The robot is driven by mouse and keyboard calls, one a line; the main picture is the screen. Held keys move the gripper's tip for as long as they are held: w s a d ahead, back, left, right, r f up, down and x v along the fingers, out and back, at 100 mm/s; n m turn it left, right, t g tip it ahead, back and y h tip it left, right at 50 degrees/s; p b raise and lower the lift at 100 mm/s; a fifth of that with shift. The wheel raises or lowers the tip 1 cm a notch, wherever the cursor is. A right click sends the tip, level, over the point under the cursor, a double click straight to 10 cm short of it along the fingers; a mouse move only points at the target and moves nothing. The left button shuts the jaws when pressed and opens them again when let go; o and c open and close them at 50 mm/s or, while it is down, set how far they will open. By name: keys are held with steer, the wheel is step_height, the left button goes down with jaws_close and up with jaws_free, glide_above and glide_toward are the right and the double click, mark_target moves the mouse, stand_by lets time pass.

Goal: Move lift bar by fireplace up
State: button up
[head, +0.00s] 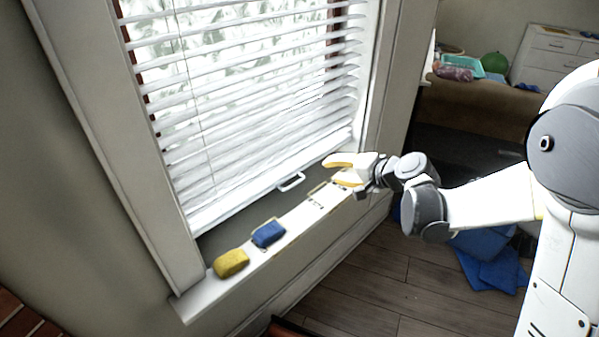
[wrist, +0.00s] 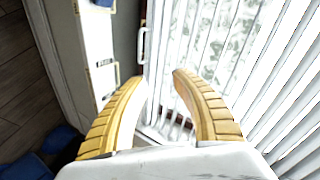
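The lift bar (head: 291,182) is a small white handle at the bottom edge of the white window blind (head: 250,85). It also shows in the wrist view (wrist: 142,46), beyond the fingertips and slightly left of the gap between them. My gripper (head: 338,172), with yellow finger pads, is to the right of the bar in the head view, above the far part of the sill. In the wrist view my gripper (wrist: 159,78) has its fingers apart, with nothing held between them. The gripper and the bar are apart.
The window sill (head: 296,218) holds a blue sponge (head: 268,233) and a yellow sponge (head: 231,263). The window frame's right side (head: 382,80) stands close behind my gripper. Blue items (head: 490,265) lie on the wooden floor. A white dresser (head: 558,55) stands far back.

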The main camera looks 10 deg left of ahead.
steer(key=w+a+f+m+y+b, duration=0.1)
steer(key=w+a+f, duration=0.1)
steer(key=f, duration=0.3)
steer(key=w+a+f+m+y, duration=0.1)
steer(key=w+f, duration=0.2)
steer(key=f, duration=0.1)
steer(key=t+y+b, duration=0.1)
steer(key=y, duration=0.1)
glide_toward(295, 184)
steer(key=shift+m, duration=0.4)
steer(key=b+x, duration=0.3)
steer(key=x, duration=0.7)
steer(key=shift+w+a+f+b, duration=0.1)
steer(key=shift+w+f+b, duration=0.05)
steer(key=shift+w+b, duration=0.2)
steer(key=shift+c, duration=0.5)
jaws_close()
